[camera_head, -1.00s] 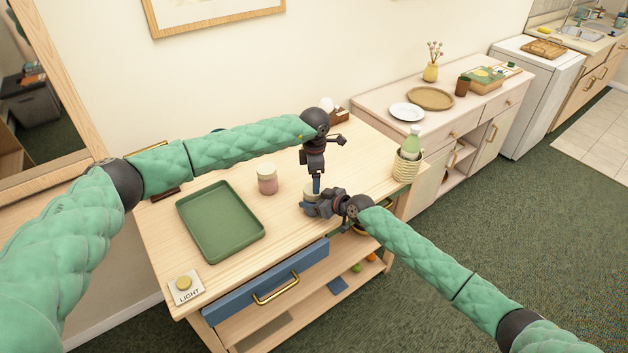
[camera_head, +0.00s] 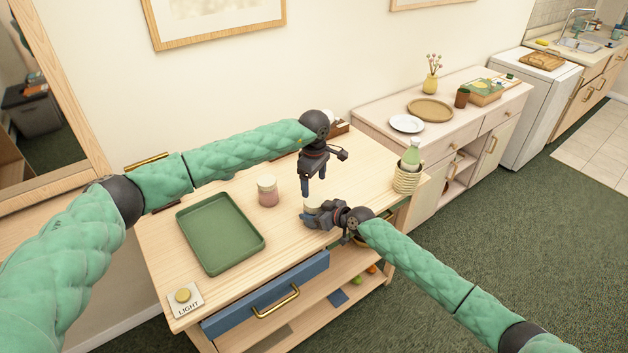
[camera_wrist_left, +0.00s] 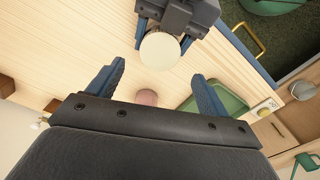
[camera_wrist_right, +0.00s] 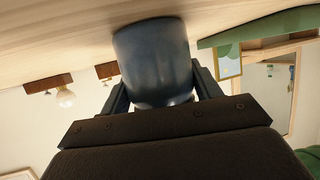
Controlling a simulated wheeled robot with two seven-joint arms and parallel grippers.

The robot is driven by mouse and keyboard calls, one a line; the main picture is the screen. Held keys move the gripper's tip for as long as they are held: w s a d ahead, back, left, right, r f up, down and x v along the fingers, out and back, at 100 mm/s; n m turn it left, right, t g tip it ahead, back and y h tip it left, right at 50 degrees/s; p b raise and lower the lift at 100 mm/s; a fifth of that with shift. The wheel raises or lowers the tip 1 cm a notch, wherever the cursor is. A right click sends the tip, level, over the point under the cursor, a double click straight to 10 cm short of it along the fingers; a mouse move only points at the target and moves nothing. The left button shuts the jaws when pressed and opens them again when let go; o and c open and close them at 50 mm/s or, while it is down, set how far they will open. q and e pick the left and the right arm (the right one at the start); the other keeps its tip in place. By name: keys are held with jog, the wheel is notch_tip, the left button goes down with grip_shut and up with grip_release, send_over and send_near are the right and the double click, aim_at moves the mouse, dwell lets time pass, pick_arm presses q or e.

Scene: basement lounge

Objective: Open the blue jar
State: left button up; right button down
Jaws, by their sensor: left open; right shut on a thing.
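In the head view the right gripper (camera_head: 312,216) mostly hides the jar. The jar's round cream lid (camera_wrist_left: 160,50) faces up in the left wrist view and looks seated on top. My left gripper (camera_head: 307,190) is open above the jar, fingers pointing down. In the left wrist view its fingers (camera_wrist_left: 158,76) are spread either side of the lid, apart from it and holding nothing.
A pink jar with a pale lid (camera_head: 267,192) and a green tray (camera_head: 222,268) are on the table to the left. A light switch plate (camera_head: 186,298) lies at the front left corner. A wicker basket with a bottle (camera_head: 406,180) stands at the right edge.

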aim_at(314, 201)
pick_arm(q)
jog(key=shift+f, duration=3.9)
jog(key=c, duration=1)
jog(key=n, duration=0.6)
jog(key=shift+n, duration=0.4)
jog(key=o, duration=1.1)
jog(key=shift+c, duration=0.2)
